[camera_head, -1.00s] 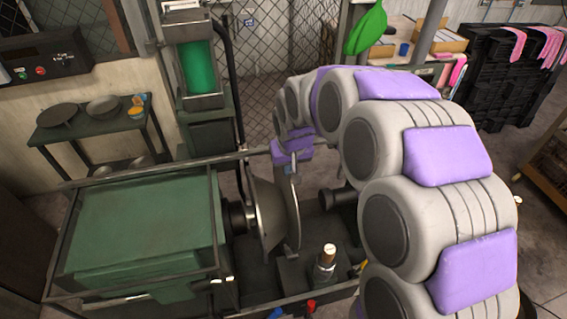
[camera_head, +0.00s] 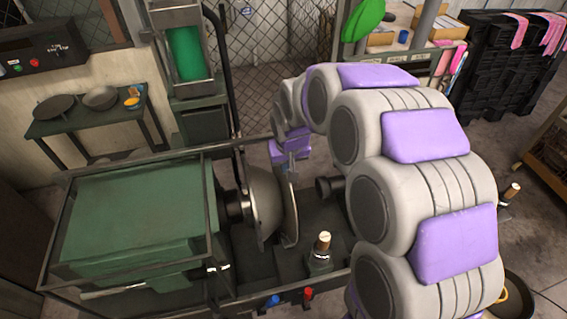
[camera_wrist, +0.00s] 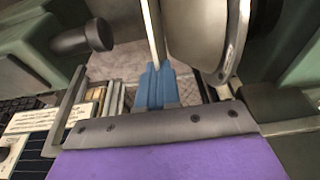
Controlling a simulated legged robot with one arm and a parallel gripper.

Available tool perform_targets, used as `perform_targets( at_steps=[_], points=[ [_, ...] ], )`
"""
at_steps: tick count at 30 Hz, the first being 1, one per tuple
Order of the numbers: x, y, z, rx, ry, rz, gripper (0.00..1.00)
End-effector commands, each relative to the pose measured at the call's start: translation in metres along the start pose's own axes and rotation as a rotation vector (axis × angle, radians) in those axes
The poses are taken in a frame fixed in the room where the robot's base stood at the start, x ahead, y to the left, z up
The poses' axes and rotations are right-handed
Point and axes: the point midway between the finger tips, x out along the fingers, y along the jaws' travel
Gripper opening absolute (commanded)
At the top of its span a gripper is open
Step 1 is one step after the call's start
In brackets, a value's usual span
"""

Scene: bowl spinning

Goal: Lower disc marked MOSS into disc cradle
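A thin grey disc (camera_head: 291,212) stands upright, edge-on, beside a rounded grey metal form (camera_head: 262,203) on the green machine. In the wrist view the disc (camera_wrist: 153,32) shows as a narrow pale edge, and the metal form (camera_wrist: 197,35) is to its right. My gripper (camera_wrist: 155,80) has blue fingers close together at the disc's edge, and they appear shut on it. In the head view my gripper (camera_head: 291,158) is at the disc's top. The MOSS marking is not readable. I cannot make out the disc cradle for certain.
A dark cylinder (camera_head: 329,188) points at the disc from the right. A wooden-topped post (camera_head: 323,243) stands in front of the disc. The green housing (camera_head: 140,215) fills the left. A shelf with pans (camera_head: 100,98) stands at the back left.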

Motion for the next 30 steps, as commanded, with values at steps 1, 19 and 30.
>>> perform_targets(
  at_steps=[1, 19, 30],
  points=[
    [-0.0001, -0.0017, -0.001, -0.001, 0.001, 0.001, 0.0],
    [0.0012, -0.0073, -0.0089, -0.003, 0.001, 0.005, 0.0],
    [0.0027, -0.0096, -0.0092, -0.004, 0.001, 0.008, 0.0]
  ],
)
